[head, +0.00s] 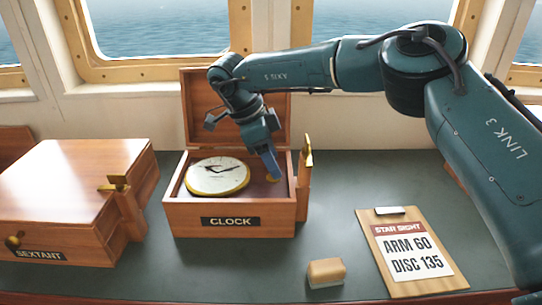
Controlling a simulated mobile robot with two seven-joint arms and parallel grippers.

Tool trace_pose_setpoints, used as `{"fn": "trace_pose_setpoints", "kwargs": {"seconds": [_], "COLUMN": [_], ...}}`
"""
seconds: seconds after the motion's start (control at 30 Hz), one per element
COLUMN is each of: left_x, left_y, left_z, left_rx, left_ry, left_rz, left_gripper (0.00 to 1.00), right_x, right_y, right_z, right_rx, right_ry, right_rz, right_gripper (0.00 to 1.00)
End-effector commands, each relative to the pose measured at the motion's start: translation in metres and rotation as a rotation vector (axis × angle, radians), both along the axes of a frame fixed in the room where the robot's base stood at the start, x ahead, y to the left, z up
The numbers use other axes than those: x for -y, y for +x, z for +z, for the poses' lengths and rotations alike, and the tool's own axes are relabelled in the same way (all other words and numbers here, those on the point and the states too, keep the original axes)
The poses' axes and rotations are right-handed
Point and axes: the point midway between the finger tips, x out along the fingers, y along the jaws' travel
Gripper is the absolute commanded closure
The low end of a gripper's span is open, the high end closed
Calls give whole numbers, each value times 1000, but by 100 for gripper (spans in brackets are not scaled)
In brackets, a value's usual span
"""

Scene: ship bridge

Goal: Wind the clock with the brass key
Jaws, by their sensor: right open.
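The clock (217,176) has a white dial, dark hands and a brass rim. It lies face up in the open wooden box (187,222) labelled CLOCK, whose lid stands raised behind it. My right gripper (270,177) points down into the box, just right of the dial. It is open; a small yellowish patch shows at its tip, and I cannot tell whether this is a finger pad or a brass piece. An upright brass piece (308,150) tops a wooden post on the box's right side; I cannot tell whether it is the key. My left gripper is out of view.
A closed wooden box (75,180) labelled SEXTANT stands at left, with a brass fitting on its right side. A clipboard (412,250) and a small tan block (326,272) lie at front right. Windows line the back. Dark tabletop is clear between the boxes.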

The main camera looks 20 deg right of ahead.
Motion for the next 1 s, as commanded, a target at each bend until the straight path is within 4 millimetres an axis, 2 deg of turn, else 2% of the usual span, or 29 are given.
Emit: {"fn": "trace_pose_setpoints", "kwargs": {"seconds": [0.27,0.8,1.0], "left_x": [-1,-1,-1], "left_y": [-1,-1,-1], "left_z": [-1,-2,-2], "left_rx": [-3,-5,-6], "left_ry": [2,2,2], "left_rz": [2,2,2], "left_gripper": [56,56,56], "right_x": [0,0,0], "right_y": [0,0,-1], "right_z": [-1,-1,-1], "right_rx": [0,0,-2], "right_ry": [0,0,0], "right_rz": [0,1,14], "right_gripper": [44,88,88]}}
